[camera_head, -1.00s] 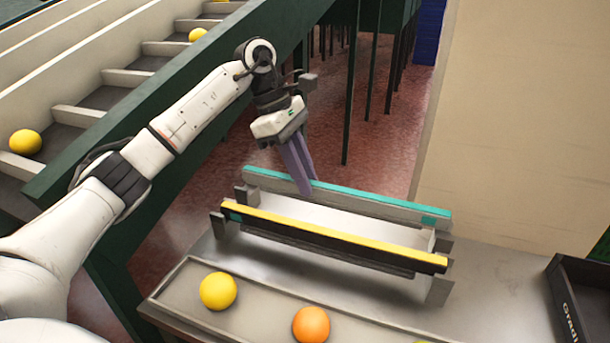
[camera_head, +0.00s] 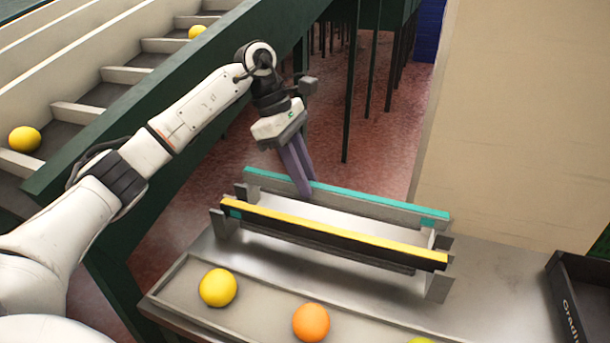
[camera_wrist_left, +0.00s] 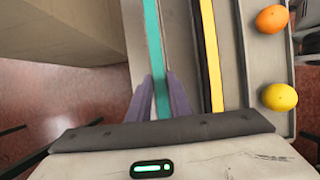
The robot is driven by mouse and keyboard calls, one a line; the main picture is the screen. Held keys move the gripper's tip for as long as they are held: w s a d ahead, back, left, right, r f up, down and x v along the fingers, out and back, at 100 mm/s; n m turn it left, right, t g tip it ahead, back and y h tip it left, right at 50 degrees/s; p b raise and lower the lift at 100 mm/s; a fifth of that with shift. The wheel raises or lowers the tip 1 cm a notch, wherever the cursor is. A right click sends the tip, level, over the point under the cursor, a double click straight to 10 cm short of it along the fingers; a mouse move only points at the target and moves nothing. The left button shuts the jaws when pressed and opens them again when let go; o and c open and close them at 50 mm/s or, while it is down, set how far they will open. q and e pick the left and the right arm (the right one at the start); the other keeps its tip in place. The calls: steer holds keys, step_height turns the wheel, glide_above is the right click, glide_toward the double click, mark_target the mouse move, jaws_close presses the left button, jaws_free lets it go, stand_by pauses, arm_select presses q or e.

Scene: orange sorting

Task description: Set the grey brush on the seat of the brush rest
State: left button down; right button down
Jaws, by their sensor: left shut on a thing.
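The grey brush (camera_head: 375,208) is a long grey bar with a teal top edge, at the back of the metal stand. My left gripper (camera_head: 303,192) points down and is shut on it. In the left wrist view the purple-grey fingers (camera_wrist_left: 162,100) flank its teal strip (camera_wrist_left: 153,45). The brush rest (camera_head: 438,287) appears to be the metal stand with upright end plates on the grey bench. The brush lies roughly parallel to the stand, at its far side. Whether it touches the seat cannot be told. My right gripper is not in view.
A dark bar with a yellow top (camera_head: 335,232) runs along the near side of the stand. A yellow fruit (camera_head: 218,287) and an orange (camera_head: 311,322) lie in the front trough. A black crate (camera_head: 575,300) stands right. A green-framed conveyor (camera_head: 160,120) rises left.

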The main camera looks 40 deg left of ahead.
arm_select(q)
steer(key=shift+f, duration=0.3)
steer(key=shift+f, duration=0.4)
stand_by(0.4)
steer(key=c, duration=1.5)
jaws_free()
steer(key=shift+c, duration=0.2)
steer(key=v, duration=1)
steer(key=shift+a+r, duration=0.1)
steer(key=shift+r, duration=0.05)
